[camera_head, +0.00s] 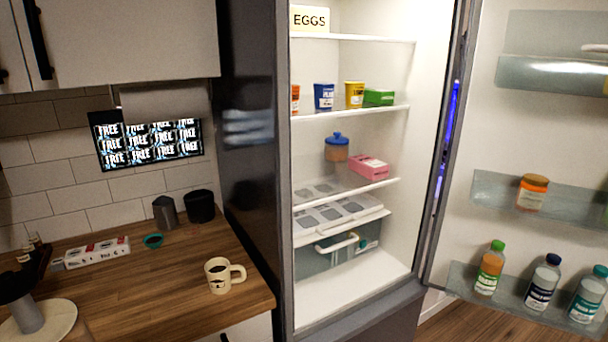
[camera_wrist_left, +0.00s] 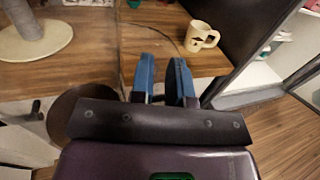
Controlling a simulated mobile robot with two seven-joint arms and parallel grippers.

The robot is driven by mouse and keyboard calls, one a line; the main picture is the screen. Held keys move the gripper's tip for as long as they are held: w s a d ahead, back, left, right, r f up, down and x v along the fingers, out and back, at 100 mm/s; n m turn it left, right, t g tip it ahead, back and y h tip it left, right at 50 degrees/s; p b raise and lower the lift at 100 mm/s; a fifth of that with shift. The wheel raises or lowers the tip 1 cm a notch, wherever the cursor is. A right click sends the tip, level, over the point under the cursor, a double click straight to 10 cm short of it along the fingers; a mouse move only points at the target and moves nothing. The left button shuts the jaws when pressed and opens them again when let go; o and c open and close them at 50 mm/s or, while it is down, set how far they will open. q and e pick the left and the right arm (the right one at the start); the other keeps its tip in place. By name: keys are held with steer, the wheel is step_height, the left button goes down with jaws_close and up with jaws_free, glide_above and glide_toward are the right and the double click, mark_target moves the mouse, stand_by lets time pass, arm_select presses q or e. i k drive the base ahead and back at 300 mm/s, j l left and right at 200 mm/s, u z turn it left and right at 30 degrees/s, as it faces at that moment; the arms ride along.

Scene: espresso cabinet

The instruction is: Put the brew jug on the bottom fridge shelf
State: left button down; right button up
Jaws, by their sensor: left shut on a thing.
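My left gripper (camera_wrist_left: 163,85) shows in the left wrist view, its two blue fingers a small gap apart. It is shut on a clear thing (camera_wrist_left: 150,35) with faint thin outlines, which looks like the glass brew jug; its shape is hard to make out. The fridge (camera_head: 284,180) stands open in the head view. Its lowest level is a bare white floor (camera_head: 365,288) below a drawer (camera_head: 345,252). Neither gripper shows in the head view, and my right gripper is in neither view.
The open fridge door (camera_head: 500,120) holds bottles on its lowest rack. A blue-lidded jar (camera_head: 336,150) and pink box (camera_head: 370,167) sit on a shelf above the drawers. A coffee mug (camera_head: 220,275) stands near the counter's edge. The fridge floor's front is clear.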

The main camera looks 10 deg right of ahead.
mark_target(332, 176)
steer(key=k+z, duration=0.1)
steer(key=z, duration=0.65)
steer(key=i+l+z, duration=0.4)
steer(key=i+l, duration=0.9)
steer(key=i, duration=0.05)
